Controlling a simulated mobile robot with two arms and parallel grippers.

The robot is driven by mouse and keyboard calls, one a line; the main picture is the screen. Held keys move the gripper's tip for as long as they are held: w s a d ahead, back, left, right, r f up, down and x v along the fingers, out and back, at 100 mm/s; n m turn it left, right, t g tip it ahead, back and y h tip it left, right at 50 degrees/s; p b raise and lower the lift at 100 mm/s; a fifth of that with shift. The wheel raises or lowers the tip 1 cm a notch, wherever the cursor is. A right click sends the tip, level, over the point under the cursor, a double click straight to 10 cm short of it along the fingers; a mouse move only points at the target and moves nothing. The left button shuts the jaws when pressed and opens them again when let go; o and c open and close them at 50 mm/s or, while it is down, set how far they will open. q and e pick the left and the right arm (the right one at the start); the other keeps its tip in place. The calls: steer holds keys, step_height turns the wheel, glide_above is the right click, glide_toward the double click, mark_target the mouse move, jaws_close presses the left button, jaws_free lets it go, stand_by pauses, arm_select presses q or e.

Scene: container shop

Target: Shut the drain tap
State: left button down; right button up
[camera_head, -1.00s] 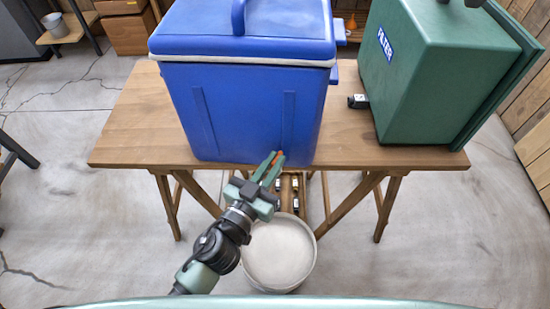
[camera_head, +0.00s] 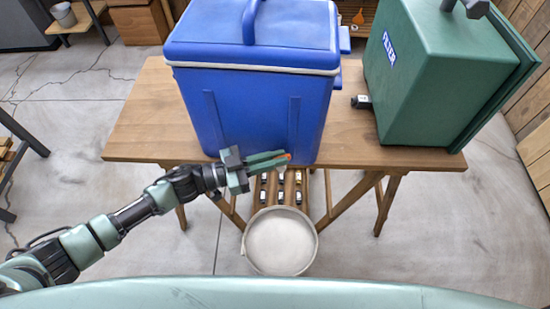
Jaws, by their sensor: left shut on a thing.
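A blue cooler (camera_head: 252,115) with a lid and handle stands on the wooden table. The drain tap (camera_head: 289,156) shows as a small orange-red piece low on the cooler's front face, near its right side. My left gripper (camera_head: 282,158) reaches in from the left, its green fingers lying nearly level and shut on the tap. The fingers hide most of the tap, so its lever's angle cannot be told. My right gripper is not in view.
A round bucket (camera_head: 280,241) stands on the floor below the table (camera_head: 140,135). A green filter box (camera_head: 425,85) stands on the table at the right, with a small black fitting (camera_head: 361,102) beside it. Several small items sit on a low shelf under the table.

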arm_select(q)
steer(key=shift+g, duration=0.3)
steer(key=c, duration=1.6)
jaws_free()
steer(key=shift+o, duration=0.5)
steer(key=shift+w+d+f, duration=0.1)
steer(key=shift+d, duration=0.05)
steer(key=b+v, duration=0.1)
steer(key=v, duration=0.7)
steer(key=shift+b, duration=0.3)
steer(key=shift+d, duration=0.1)
